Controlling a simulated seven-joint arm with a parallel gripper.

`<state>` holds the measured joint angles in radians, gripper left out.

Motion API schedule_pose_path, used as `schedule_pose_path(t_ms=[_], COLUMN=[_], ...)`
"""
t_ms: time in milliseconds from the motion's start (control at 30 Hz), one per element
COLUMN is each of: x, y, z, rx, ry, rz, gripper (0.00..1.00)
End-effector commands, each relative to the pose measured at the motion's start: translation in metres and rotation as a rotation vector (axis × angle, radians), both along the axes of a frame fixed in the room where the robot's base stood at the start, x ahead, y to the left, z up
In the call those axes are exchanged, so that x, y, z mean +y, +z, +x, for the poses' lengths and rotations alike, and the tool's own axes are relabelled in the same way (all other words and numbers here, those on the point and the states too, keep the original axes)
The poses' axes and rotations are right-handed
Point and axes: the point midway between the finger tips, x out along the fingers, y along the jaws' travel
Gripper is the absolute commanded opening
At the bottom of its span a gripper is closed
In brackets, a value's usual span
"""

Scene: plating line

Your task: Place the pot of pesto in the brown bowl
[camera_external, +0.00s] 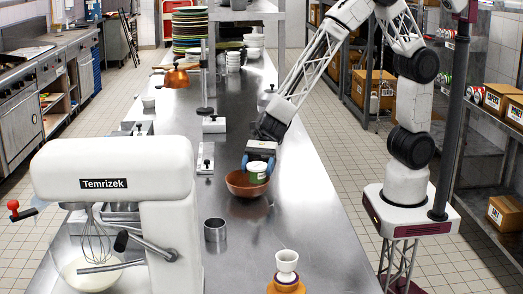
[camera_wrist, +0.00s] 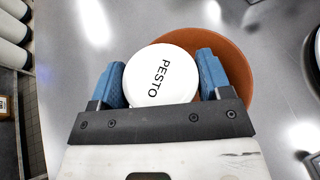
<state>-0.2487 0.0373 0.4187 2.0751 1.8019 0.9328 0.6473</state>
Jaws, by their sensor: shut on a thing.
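The pot of pesto (camera_external: 257,173) is a small green and white tub. Its white lid (camera_wrist: 161,76) reads PESTO in the wrist view. My gripper (camera_external: 259,165) is shut on the pot, with a blue finger on each side; the fingers also show in the wrist view (camera_wrist: 162,80). The brown bowl (camera_external: 241,188) stands on the steel counter, under the pot in the external view. In the wrist view the bowl (camera_wrist: 238,65) lies behind the pot and reaches out to its right. I cannot tell whether the pot touches the bowl.
A steel cup (camera_external: 215,230) stands in front of the bowl. A white cup on an orange base (camera_external: 286,268) is nearer the front edge. A white mixer (camera_external: 125,180) fills the left foreground. Counter right of the bowl (camera_external: 310,190) is clear.

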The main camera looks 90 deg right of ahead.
Motion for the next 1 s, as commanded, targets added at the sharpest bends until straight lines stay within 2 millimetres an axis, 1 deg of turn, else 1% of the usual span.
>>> schedule_pose_path(t_ms=[500,633,667,800,833,1000], x=[0.000,0.000,0.000,0.000,0.000,0.000], y=[-0.011,-0.012,-0.012,-0.012,-0.012,-0.012], z=[0.000,0.000,0.000,0.000,0.000,0.000], rx=[0.001,0.000,0.001,0.001,0.001,0.001], ry=[0.000,0.000,0.000,0.000,0.000,0.000], rz=[-0.001,-0.001,-0.001,-0.001,-0.001,0.000], gripper=[0.46,0.46,0.73,0.94,0.97,0.97])
